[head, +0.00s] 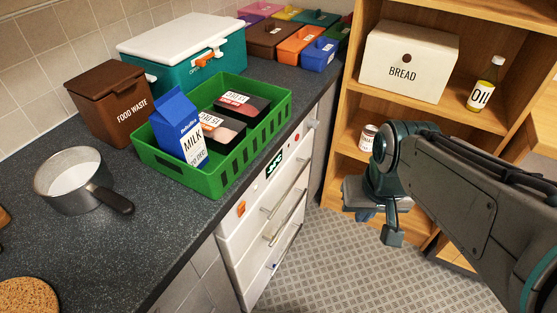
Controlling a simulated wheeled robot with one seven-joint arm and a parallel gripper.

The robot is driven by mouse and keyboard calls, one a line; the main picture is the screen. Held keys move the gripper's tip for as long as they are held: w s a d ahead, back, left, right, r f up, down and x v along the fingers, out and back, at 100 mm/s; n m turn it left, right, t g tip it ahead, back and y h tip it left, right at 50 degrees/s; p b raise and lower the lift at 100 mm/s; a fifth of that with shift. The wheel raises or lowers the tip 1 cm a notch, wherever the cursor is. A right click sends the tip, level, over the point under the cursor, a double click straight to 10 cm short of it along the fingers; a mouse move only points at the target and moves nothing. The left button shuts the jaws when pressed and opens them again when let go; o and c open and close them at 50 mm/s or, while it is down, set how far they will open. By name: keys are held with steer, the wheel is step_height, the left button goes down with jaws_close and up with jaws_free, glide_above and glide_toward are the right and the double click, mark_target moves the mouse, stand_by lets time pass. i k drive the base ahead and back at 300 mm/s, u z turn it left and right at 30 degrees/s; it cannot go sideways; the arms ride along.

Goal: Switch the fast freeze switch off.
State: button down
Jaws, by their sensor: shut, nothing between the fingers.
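A white freezer (268,222) with several handled drawers stands under the dark counter. Its top panel carries an orange switch (241,208) at the near end, a green-lit display (274,163) in the middle and a small reddish control (311,124) at the far end. The orange switch looks like the fast freeze switch, but no label is readable and its on or off position is too small to tell. My gripper (392,237) is shut and empty, pointing down over the floor, to the right of the freezer and apart from it.
A green crate (222,183) with a milk carton and packs sits on the counter above the freezer. A pan (72,182) stands at left, its handle toward the counter edge. A wooden shelf (345,95) stands behind my arm. Floor between freezer and gripper is clear.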

mark_target(241, 210)
steer(key=z, duration=0.05)
steer(key=k, duration=0.25)
steer(key=u, duration=0.95)
